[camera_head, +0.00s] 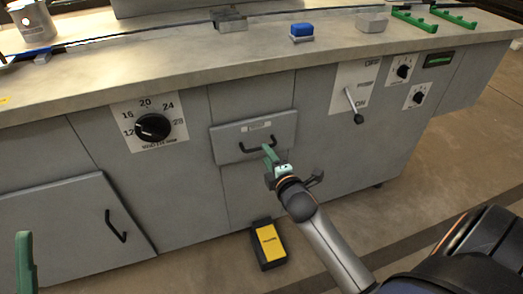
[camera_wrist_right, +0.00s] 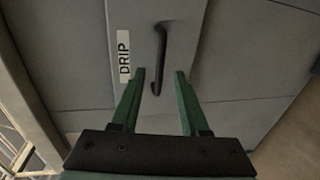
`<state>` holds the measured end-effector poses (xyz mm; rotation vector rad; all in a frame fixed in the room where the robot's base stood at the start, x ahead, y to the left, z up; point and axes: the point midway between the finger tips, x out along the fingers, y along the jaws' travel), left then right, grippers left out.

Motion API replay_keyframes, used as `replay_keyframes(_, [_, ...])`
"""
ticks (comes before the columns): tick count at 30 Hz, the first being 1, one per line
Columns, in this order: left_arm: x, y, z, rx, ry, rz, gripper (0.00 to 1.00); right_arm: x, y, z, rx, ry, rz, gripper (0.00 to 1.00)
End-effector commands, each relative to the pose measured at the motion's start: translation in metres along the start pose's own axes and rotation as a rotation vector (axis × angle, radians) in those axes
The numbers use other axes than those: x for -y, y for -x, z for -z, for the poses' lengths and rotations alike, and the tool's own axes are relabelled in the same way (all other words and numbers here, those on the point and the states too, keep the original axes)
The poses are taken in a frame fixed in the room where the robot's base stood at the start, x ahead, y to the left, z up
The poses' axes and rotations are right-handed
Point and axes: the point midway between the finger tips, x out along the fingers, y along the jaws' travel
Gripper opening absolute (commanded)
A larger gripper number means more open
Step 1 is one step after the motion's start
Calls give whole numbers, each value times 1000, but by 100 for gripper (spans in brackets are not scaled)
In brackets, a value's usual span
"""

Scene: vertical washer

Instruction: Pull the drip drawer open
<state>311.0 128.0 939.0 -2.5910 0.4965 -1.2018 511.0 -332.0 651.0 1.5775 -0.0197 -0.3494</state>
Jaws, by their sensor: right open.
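The drip drawer (camera_head: 228,140) is a grey front panel in the cabinet face, with a black bar handle (camera_head: 258,147) and a small label. I cannot tell whether it stands slightly out. In the right wrist view the label reads DRIP on the drawer front (camera_wrist_right: 185,45), beside the handle (camera_wrist_right: 161,45). My right gripper (camera_head: 271,156) is open at the handle's right part. In the wrist view the handle's near end shows between the green fingertips (camera_wrist_right: 159,72); contact is not clear. Only a green finger of my left gripper (camera_head: 25,262) shows at the lower left.
A black and yellow box (camera_head: 269,243) lies on the floor below the drawer. A temperature dial (camera_head: 152,127) is left of the drawer and a lever switch (camera_head: 352,98) right. A door with a handle (camera_head: 116,226) is lower left. Small items stand on the countertop (camera_head: 190,57).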

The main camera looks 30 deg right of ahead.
Motion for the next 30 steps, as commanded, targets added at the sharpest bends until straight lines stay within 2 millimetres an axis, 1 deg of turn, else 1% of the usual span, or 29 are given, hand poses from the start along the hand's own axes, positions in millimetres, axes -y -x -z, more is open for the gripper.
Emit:
replay_keyframes(1, [-1, 2, 4, -28, -6, -3, 50, 1, -9, 0, 0, 0, -3, 45])
replay_keyframes(3, [-3, 5, 1, -25, 1, -3, 50, 2, -21, 0, 0, 0, -3, 45])
replay_keyframes(9, [-6, 9, -3, -24, 14, -4, 50, 1, -44, 0, 0, 0, 0, 45])
replay_keyframes(15, [-7, 10, -5, -22, 20, -4, 50, 0, -52, 0, 0, -1, 1, 45])
replay_keyframes(22, [-7, 10, -5, -22, 20, -4, 50, 0, -52, 0, 0, -1, 1, 45])
replay_keyframes(30, [-7, 10, -5, -21, 20, -4, 50, 0, -52, 0, 0, -1, 0, 14])
